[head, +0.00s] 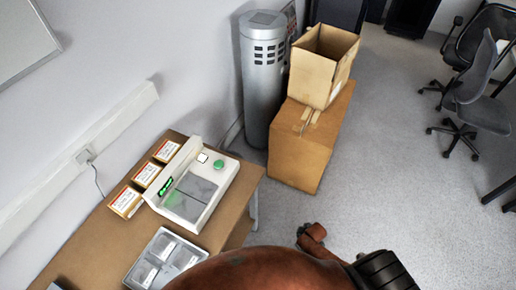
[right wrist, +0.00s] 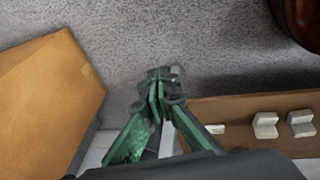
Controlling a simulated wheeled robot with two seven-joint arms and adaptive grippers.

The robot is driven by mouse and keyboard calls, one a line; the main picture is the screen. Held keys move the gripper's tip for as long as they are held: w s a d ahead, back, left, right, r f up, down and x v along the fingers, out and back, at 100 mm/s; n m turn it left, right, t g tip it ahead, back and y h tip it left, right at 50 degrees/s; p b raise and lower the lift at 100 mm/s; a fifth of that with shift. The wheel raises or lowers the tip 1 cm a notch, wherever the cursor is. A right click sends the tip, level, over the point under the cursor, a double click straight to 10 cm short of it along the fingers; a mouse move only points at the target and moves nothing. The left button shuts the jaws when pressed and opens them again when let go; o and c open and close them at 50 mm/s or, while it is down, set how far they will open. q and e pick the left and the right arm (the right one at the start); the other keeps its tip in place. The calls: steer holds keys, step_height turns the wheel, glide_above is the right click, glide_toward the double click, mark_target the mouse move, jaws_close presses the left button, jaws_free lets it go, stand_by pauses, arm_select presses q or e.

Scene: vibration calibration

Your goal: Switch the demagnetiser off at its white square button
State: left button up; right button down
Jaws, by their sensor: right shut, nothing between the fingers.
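The demagnetiser (head: 195,187) is a white, flat unit with a grey plate on the brown table, at lower left in the head view. Its white square button (head: 202,157) is near the far edge, beside a round green button (head: 219,164). A green display (head: 165,186) is lit on its left side. My right gripper (right wrist: 160,80) has green fingers, shut together and empty, above the carpet in the right wrist view. The demagnetiser is not recognisable in that view. My reddish arm crosses the bottom of the head view. My left gripper is not in view.
Small labelled boxes (head: 146,176) line the table's wall side. A clear compartment tray (head: 166,259) sits in front of the demagnetiser. Cardboard boxes (head: 310,136) and a grey cylinder (head: 263,80) stand beyond the table (head: 113,232). Carpet to the right is open up to the chairs (head: 480,98).

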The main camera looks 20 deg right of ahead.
steer(key=s+a+f+m+g, duration=0.1)
steer(key=s+f, duration=0.3)
steer(key=s, duration=0.6)
steer(key=s+a+f+m, duration=0.3)
steer(key=s+f, duration=0.1)
steer(key=s, duration=0.7)
steer(key=s+a+f+m+g+b, duration=0.1)
steer(key=s+a+f+m, duration=0.1)
steer(key=s, duration=0.9)
step_height(320, 180, down, 2)
steer(key=shift+f+m+g, duration=0.15)
steer(key=shift+m+g, duration=0.15)
steer(key=shift+m, duration=0.2)
steer(key=shift+s, duration=0.1)
